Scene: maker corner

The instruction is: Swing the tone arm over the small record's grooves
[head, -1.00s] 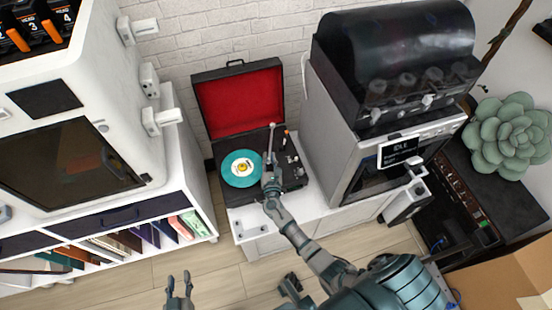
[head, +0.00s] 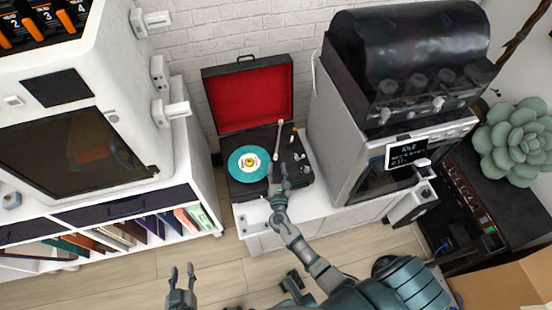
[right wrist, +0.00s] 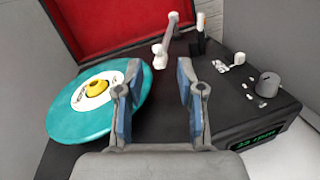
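The small teal record (head: 236,171) with a white label and yellow centre lies on the open record player (head: 296,180). The tone arm (head: 279,140) stands just right of the record; its white head (right wrist: 160,56) appears beside the record's edge, not over the grooves. My right gripper (head: 278,170) is at the deck's front, right of the record (right wrist: 72,119). In the right wrist view, its fingers (right wrist: 159,68) are apart and empty, with the tone arm's head beyond and between the tips. My left gripper (head: 181,272) is open and empty, low over the floor.
The red-lined lid (head: 248,98) stands open behind the deck. Knobs and a small lever (right wrist: 234,61) lie to the right. A grey machine (head: 340,140) stands close at the right, a white cabinet (head: 150,120) at the left.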

